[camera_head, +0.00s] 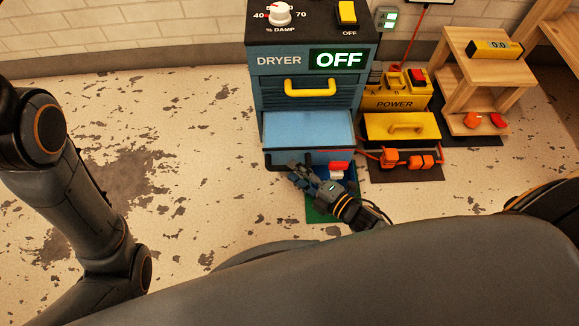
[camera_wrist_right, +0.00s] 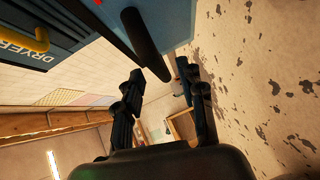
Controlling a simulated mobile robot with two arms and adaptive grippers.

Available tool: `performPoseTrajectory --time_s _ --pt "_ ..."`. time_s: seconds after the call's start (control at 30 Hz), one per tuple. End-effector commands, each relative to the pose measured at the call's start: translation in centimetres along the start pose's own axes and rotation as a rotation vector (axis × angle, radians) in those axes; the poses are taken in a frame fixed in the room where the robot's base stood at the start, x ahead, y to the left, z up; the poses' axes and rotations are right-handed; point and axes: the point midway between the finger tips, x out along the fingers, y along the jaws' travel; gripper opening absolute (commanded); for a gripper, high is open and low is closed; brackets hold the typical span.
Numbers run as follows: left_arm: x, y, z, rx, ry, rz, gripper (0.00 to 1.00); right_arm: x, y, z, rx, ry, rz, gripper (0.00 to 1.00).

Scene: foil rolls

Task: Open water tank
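The blue dryer (camera_head: 262,92) stands at the back centre, its display reading OFF. Its lowest part, which looks like the water tank (camera_head: 308,130), shows a pale blue face and a dark bar handle along its lower front edge. My right gripper (camera_head: 294,173) is just in front of that lower edge, near the handle's left part. In the right wrist view the gripper's two fingers (camera_wrist_right: 163,85) are apart with nothing between them, and the dark bar handle (camera_wrist_right: 146,45) lies just beyond the fingertips. I cannot tell whether they touch. My left gripper is out of view.
A yellow power box (camera_head: 402,128) with orange plugs stands right of the dryer. A wooden stand (camera_head: 475,85) with a meter is further right. A green mat (camera_head: 318,212) and a red and white item (camera_head: 339,168) are near my right gripper. The floor left is clear.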

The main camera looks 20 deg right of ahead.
Motion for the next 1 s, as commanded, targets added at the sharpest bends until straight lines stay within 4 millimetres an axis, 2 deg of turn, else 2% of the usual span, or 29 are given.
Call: performPoseTrajectory --time_s 0.03,0.2,0.4,0.6,1.0 --pt "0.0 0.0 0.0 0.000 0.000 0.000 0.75 -1.3 -0.2 -0.1 0.001 0.000 -0.005 0.39" --pt "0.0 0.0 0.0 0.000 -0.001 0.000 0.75 -5.0 -0.1 0.0 0.001 -0.001 -0.005 0.39" --pt "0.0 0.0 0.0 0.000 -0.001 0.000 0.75 -7.9 -0.1 0.0 0.001 0.000 -0.003 0.39" --pt "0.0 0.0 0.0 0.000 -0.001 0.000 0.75 -8.8 0.0 0.0 0.000 0.000 -0.001 0.39" --pt "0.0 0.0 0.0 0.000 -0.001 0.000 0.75 -8.7 0.0 0.0 0.000 0.000 -0.001 0.39"
